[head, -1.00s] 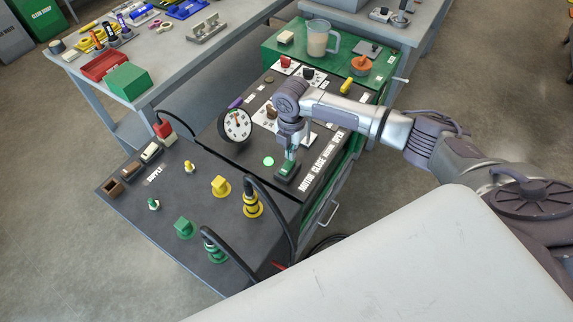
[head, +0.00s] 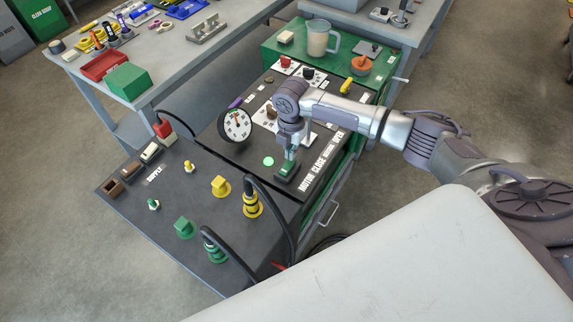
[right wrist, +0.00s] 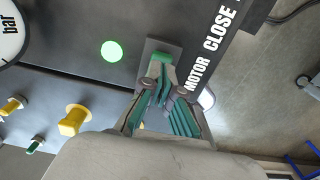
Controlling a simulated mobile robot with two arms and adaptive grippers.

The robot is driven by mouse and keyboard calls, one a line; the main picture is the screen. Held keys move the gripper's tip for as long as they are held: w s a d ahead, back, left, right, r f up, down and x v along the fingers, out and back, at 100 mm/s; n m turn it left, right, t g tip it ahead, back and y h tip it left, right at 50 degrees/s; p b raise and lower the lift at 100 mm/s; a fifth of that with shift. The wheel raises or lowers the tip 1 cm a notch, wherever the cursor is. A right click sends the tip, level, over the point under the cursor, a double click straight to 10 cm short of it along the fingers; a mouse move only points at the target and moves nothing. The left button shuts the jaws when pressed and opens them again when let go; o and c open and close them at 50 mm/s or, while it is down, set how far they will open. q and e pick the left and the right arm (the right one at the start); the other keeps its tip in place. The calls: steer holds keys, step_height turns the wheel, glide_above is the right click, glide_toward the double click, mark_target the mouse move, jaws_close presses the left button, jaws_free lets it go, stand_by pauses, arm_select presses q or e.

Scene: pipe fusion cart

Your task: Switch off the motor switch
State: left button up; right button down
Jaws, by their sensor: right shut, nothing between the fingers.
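The motor switch (head: 287,171) is a green rocker on a dark base, on the black panel beside the white "MOTOR" lettering. It also shows in the right wrist view (right wrist: 160,58), partly covered by the fingers. A round green lamp (head: 268,161) beside it is lit, also bright in the right wrist view (right wrist: 112,51). My right gripper (head: 289,157) points down at the switch, shut and empty. Its fingertips (right wrist: 160,88) are at or just over the rocker; I cannot tell whether they touch. My left gripper is not in view.
A dial gauge (head: 235,126) stands left of my right gripper. Black hoses rise from yellow (head: 252,206) and green (head: 213,247) fittings in front. A clear jug (head: 319,40) stands on the green surface behind. A grey workbench (head: 165,70) is at the back left.

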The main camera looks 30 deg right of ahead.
steer(key=shift+f+b, duration=0.6)
steer(key=shift+f, duration=0.6)
stand_by(0.3)
steer(key=shift+r, duration=0.1)
step_height(320, 180, up, 7)
steer(key=p, duration=0.7)
stand_by(0.4)
